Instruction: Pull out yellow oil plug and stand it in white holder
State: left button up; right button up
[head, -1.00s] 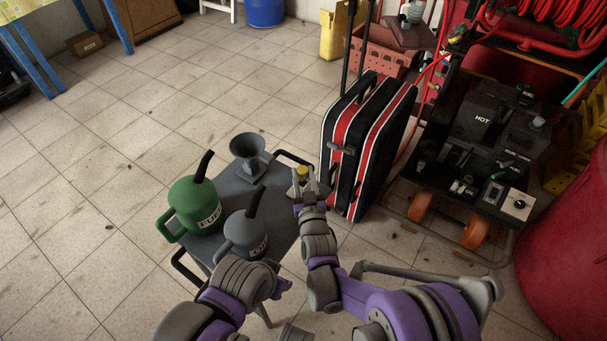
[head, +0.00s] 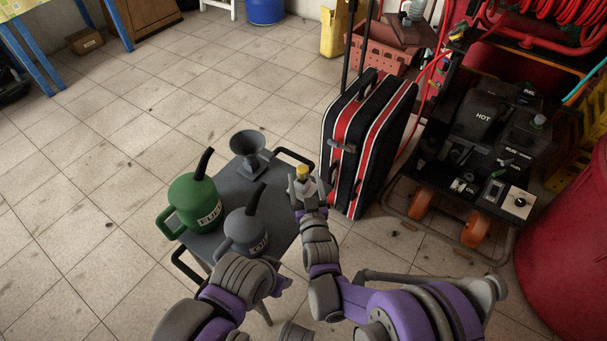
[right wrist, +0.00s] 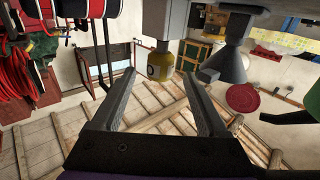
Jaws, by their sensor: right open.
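The yellow oil plug (head: 303,170) shows at the right edge of the small grey table, on top of a pale block. In the right wrist view, which is upside down, the plug (right wrist: 160,65) has a dark ring on its face and joins the pale grey block (right wrist: 165,20). I cannot tell for sure whether this block is the white holder. My right gripper (head: 306,183) is open. Its fingers (right wrist: 158,76) lie to either side of the plug in the picture, with no clear contact. My left gripper (head: 280,285) is low at the table's front; its jaws are unclear.
The grey table (head: 205,243) carries a green fuel can (head: 188,205), a grey oil can (head: 241,232) and a grey funnel (head: 248,146). A black and red suitcase (head: 350,145) stands close right of my gripper. A wheeled machine (head: 480,150) is further right. Floor at left is clear.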

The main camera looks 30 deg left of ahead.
jog(key=v, duration=0.8)
jog(key=shift+s+d+p, duration=0.2)
jog(key=shift+s+p, duration=0.15)
jog(key=shift+p, duration=0.05)
jog(key=shift+r, duration=0.1)
